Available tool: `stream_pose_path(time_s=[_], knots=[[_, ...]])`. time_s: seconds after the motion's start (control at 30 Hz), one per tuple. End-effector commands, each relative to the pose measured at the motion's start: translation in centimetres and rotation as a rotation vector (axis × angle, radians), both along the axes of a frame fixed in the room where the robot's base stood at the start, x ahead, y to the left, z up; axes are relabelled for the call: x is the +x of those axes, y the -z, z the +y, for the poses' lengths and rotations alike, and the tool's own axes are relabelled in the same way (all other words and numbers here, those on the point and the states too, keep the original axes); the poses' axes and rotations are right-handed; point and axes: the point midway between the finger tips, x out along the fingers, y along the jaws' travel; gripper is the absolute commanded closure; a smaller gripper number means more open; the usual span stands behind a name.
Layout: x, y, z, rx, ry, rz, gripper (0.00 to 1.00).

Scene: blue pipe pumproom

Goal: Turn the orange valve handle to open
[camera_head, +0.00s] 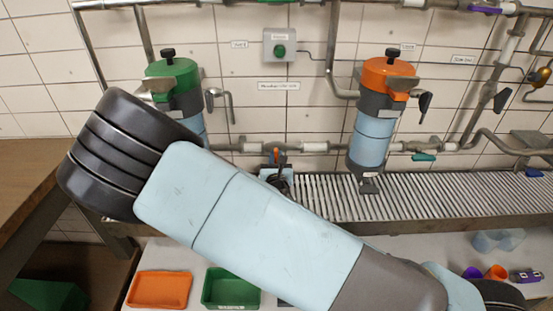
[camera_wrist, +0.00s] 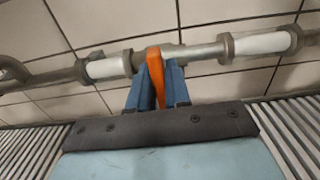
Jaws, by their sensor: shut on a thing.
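The orange valve handle (camera_wrist: 155,73) shows in the wrist view, standing out from a grey metal pipe between two white sleeves. My gripper (camera_wrist: 157,88) has its blue fingers on both sides of the handle and is shut on it. In the head view the orange handle (camera_head: 277,154) is a small tip on the low wall pipe, just above my gripper (camera_head: 276,177). My arm crosses the picture and hides part of the pipe and the rack. The handle's lower part is hidden between my fingers.
A slatted metal rack (camera_head: 440,192) runs below the pipe. A green-topped canister (camera_head: 172,76) and an orange-topped canister (camera_head: 386,80) hang on the tiled wall. An orange tray (camera_head: 160,289) and a green tray (camera_head: 230,287) sit below. A wooden table (camera_head: 30,185) stands at left.

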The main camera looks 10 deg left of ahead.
Motion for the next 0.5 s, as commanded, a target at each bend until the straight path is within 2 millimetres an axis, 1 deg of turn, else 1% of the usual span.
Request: stream_pose_path(time_s=[0.27, 0.5], knots=[[0.08, -0.06, -0.06, -0.097, 0.003, -0.023, 1.0], [0.03, 0.01, 0.1, -0.287, 0.003, -0.068, 1.0]])
